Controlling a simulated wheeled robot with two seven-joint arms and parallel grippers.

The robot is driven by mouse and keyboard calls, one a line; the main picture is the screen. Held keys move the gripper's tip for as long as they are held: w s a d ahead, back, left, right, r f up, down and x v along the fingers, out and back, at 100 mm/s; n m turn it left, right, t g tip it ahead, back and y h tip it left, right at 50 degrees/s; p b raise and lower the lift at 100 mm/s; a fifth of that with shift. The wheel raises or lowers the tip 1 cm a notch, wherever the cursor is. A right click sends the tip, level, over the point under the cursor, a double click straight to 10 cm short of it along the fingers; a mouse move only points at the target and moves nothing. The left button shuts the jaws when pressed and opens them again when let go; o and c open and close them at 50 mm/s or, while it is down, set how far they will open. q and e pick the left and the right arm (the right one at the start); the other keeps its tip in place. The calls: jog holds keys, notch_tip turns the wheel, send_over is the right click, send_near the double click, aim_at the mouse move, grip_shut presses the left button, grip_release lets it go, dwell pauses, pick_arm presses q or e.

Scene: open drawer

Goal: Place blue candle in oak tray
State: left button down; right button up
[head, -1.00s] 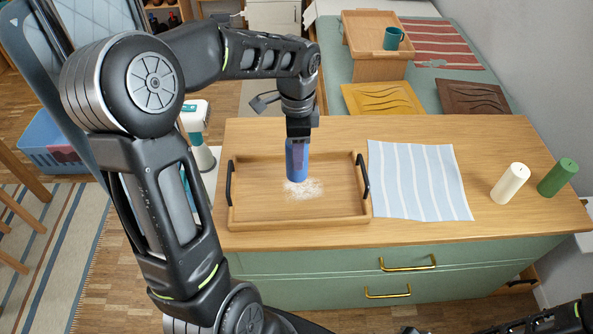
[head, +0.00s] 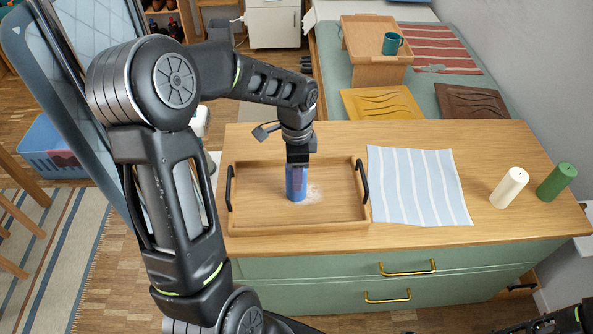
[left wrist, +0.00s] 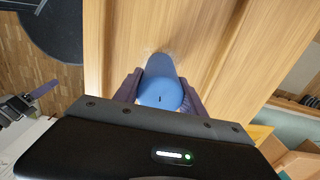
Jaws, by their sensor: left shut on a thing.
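The blue candle (head: 296,184) stands upright inside the oak tray (head: 345,218), near the tray's middle. In the head view its lower end is at or just above the tray floor; I cannot tell whether it touches. My left gripper (head: 297,168) points down from above and is shut on the candle's upper part. In the left wrist view the blue candle (left wrist: 162,90) shows between the two fingers, its top and wick facing the camera. My right arm shows only in part at the bottom right, its gripper not clearly seen.
A whitish patch (head: 314,193) lies on the tray floor beside the candle. A striped blue cloth (head: 418,185) lies right of the tray. A white candle (head: 510,187) and a green candle (head: 556,182) stand farther right. The tray has black handles (head: 363,180).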

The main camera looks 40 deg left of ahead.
pick_arm(q)
jog(key=shift+f, duration=0.15)
jog(key=c, duration=0.7)
grip_release()
notch_tip(320, 180, up, 12)
jog(key=shift+r, duration=0.2)
